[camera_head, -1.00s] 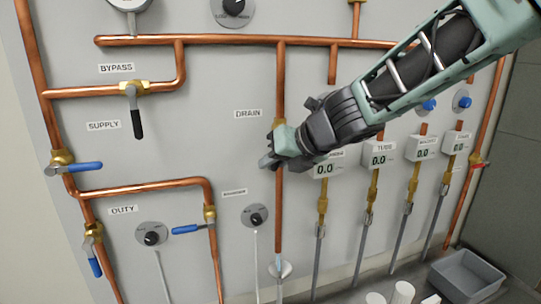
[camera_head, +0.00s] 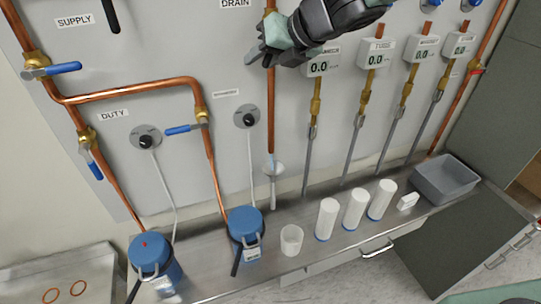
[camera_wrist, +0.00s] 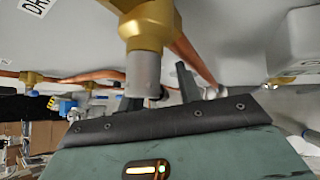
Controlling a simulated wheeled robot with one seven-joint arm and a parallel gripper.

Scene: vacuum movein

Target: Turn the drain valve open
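The DRAIN label (camera_head: 236,3) is cut by the top edge of the head view. The brass drain valve (camera_wrist: 148,25) shows in the wrist view with a grey cylindrical stem below it. My gripper (camera_head: 258,52) is at the drain pipe just below the label, in front of the panel. In the wrist view two dark fingers of my gripper (camera_wrist: 158,92) stand apart, close by the grey stem. The valve's handle is hidden, and I cannot tell whether the fingers touch or hold it.
The bench holds blue canisters (camera_head: 246,222), white cylinders (camera_head: 327,218) and a grey tub (camera_head: 447,178).

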